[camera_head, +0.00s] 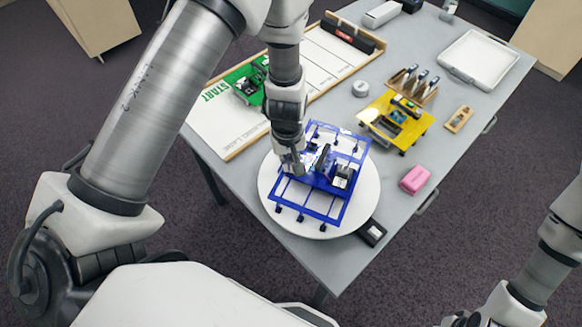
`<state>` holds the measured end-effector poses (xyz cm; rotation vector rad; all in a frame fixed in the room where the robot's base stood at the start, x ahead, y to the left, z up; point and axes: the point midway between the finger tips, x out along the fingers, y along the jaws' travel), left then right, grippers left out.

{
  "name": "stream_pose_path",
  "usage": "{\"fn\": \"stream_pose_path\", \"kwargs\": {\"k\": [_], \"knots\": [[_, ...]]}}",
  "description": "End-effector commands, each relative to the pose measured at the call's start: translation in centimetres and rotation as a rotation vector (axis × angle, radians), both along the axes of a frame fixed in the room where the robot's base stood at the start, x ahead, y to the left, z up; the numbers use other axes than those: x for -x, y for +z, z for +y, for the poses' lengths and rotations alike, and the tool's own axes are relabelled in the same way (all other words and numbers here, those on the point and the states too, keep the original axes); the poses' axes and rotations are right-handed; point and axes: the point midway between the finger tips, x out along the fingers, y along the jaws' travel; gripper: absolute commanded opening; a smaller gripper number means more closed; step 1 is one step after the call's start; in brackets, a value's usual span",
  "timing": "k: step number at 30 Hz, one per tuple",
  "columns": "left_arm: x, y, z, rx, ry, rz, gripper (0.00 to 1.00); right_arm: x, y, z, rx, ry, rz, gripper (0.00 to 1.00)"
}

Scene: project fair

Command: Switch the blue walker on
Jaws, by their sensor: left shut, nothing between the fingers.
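The blue walker (325,203) is a flat blue frame with several short legs and small parts mounted in its middle. It rests on a round white disc (368,199) near the table's front corner. My left gripper (296,170) comes down from above, shut and empty, with its fingertips at the left part of the walker's middle. I cannot tell whether they touch it. The switch cannot be made out; the gripper and mounted parts may hide it. My right arm shows at the lower right, but its gripper's fingers are not visible.
A yellow walker (396,122), a pink block (415,179) and a wooden holder (413,88) stand to the right. A green walker (246,82) sits on the white lane board (222,127) behind. A black box (372,232) lies beside the disc. A white tray (478,58) is at the back right.

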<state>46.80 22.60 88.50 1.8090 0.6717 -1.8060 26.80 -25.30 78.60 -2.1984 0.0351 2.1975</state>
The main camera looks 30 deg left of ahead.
Motion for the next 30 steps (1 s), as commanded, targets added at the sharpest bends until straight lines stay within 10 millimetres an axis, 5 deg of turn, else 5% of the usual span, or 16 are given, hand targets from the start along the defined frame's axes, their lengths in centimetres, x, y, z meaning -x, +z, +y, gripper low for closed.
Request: {"fn": "stream_pose_path", "kwargs": {"k": [21,30], "knots": [[0.0,6.8,0.0,0.0,-0.001,0.001,0.0,0.0,6.4,0.0,0.0,0.0,0.0,0.4],[0.1,6.9,0.0,0.0,-0.001,0.001,0.0,0.0,6.6,0.0,0.0,0.0,0.0,0.4]]}}
